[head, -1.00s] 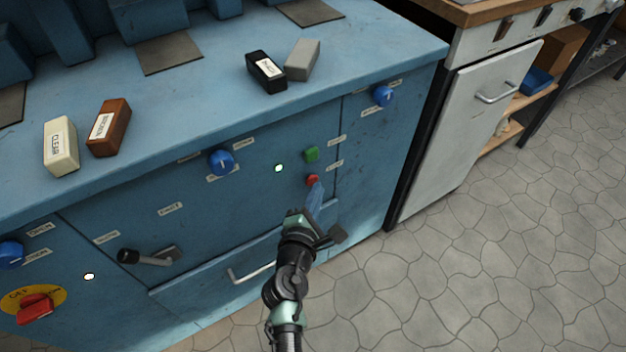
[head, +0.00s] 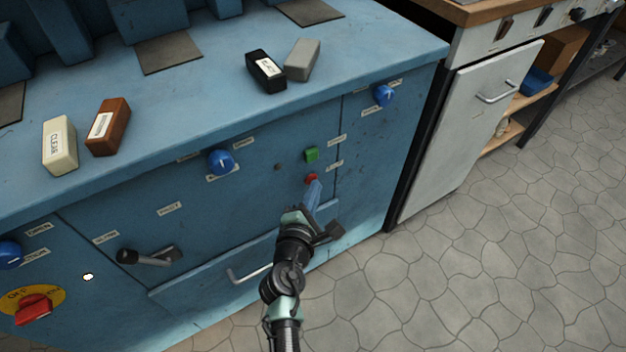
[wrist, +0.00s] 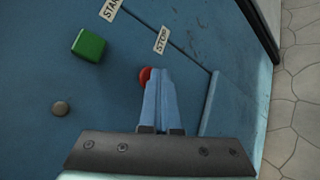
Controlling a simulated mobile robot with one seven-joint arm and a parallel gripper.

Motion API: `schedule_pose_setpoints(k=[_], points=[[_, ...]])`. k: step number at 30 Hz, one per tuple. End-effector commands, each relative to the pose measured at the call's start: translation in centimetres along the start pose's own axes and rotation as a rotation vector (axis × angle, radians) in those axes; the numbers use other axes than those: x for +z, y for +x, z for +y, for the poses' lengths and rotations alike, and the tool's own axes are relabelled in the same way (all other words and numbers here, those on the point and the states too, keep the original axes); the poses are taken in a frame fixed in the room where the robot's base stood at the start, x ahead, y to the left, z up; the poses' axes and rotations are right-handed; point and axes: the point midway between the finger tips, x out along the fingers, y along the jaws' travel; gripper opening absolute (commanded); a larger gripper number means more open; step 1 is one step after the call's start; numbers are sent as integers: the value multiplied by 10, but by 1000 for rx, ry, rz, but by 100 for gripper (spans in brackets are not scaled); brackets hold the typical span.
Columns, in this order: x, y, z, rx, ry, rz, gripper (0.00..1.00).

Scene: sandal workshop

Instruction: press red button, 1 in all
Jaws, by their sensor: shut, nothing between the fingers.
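The red button (head: 311,177) is on the front panel of the blue machine, just below the green button (head: 311,154). My gripper (head: 316,184) is shut and empty, its blue fingertips at the red button in the head view. In the wrist view the red button (wrist: 145,75) shows at the left of the shut fingertips (wrist: 159,72), which cover part of it. A label reading "STOP" (wrist: 161,40) is above it. Whether the fingertips touch the button is hard to tell. The small round lamp (head: 278,167) left of the buttons is dark.
A drawer handle (head: 248,274) sticks out below the panel. Blue knobs (head: 221,162) and a black lever (head: 150,257) project from the front. A red switch on a yellow plate (head: 34,309) is at lower left. The tiled floor (head: 480,230) at right is clear.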

Motion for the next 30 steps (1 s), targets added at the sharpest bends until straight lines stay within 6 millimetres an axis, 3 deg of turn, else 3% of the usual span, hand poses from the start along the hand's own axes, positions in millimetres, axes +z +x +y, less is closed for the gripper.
schedule_pose_setpoints(k=[23,30], points=[[9,-13,-9,0,0,0,0],[20,-28,-19,-1,1,0,0]])
